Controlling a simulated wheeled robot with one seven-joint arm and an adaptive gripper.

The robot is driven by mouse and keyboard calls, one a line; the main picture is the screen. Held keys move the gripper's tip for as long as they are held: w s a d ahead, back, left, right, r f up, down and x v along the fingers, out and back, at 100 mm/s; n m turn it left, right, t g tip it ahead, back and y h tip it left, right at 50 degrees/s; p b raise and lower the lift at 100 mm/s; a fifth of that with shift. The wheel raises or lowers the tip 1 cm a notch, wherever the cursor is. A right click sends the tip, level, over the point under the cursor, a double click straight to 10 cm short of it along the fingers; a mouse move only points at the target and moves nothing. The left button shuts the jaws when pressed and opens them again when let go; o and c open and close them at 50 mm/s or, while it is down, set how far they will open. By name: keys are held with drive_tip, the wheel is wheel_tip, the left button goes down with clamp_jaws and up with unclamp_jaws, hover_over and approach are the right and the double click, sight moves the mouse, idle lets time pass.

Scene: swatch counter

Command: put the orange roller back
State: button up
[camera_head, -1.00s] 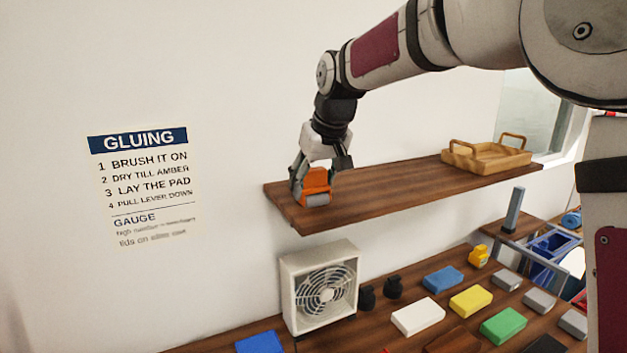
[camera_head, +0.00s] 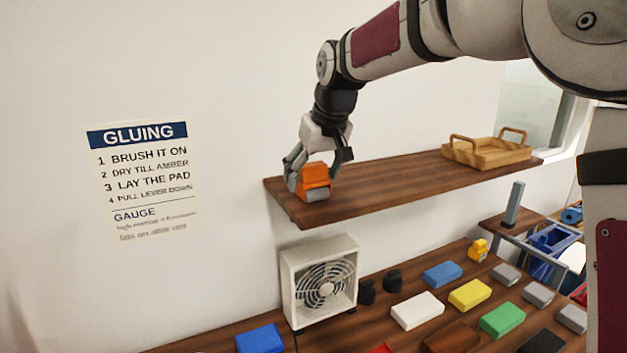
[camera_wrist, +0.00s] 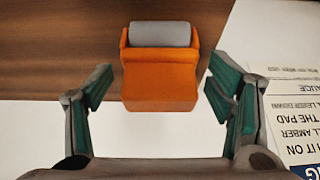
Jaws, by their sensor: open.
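The orange roller (camera_head: 314,178), an orange block-like body with a grey cylinder at its front, rests on the wooden wall shelf (camera_head: 390,190) near the shelf's left end. In the wrist view the roller (camera_wrist: 160,80) sits centred between the fingers, its grey cylinder at the far side. My gripper (camera_head: 318,172) is at the roller, fingers spread to either side. In the wrist view my gripper (camera_wrist: 160,98) is open, with a visible gap between each green-padded finger and the roller.
A wooden tray (camera_head: 485,152) with handles stands at the shelf's right end. Below, the counter holds a white fan (camera_head: 322,285), a yellow roller-like item (camera_head: 478,250) and several coloured blocks. A gluing sign (camera_head: 145,180) hangs on the wall. The shelf's middle is clear.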

drive_tip(key=b+v, duration=0.2)
drive_tip(key=v, duration=1)
drive_tip(key=s+d+f+m, duration=0.1)
drive_tip(key=s+d+f, duration=0.3)
drive_tip(key=s, duration=0.5)
drive_tip(key=s+d+f+m+h, duration=0.1)
drive_tip(key=s+d+f, duration=0.4)
drive_tip(key=s, duration=0.5)
drive_tip(key=s+d+f+m+h, duration=0.1)
drive_tip(key=s+d+f+m, duration=0.1)
drive_tip(key=s+d+f, duration=0.2)
drive_tip(key=s+f, duration=0.3)
drive_tip(key=s, duration=0.2)
drive_tip(key=shift+s+d+m+t, duration=0.2)
drive_tip(key=shift+s+m+t, duration=0.1)
drive_tip(key=shift+s+t, duration=0.1)
drive_tip(key=shift+w, duration=0.1)
